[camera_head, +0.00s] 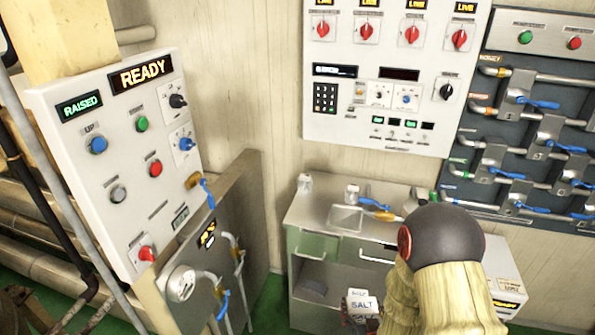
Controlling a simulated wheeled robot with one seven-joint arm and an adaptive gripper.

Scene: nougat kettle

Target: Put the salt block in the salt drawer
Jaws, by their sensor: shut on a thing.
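A small pale block with SALT lettering (364,302) shows at the bottom centre, in front of the cabinet. My gripper (359,313) is low in the view and shut on it; my own arm hides much of the gripper. The grey cabinet (300,215) stands against the wall behind. My arm covers the cabinet's right part. I cannot tell which front is the salt drawer.
A basin (346,217), a yellow-handled tool and small containers are on the cabinet top. A left control panel (110,170) reads READY and RAISED. Blue-handled valves (540,103) line the right wall.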

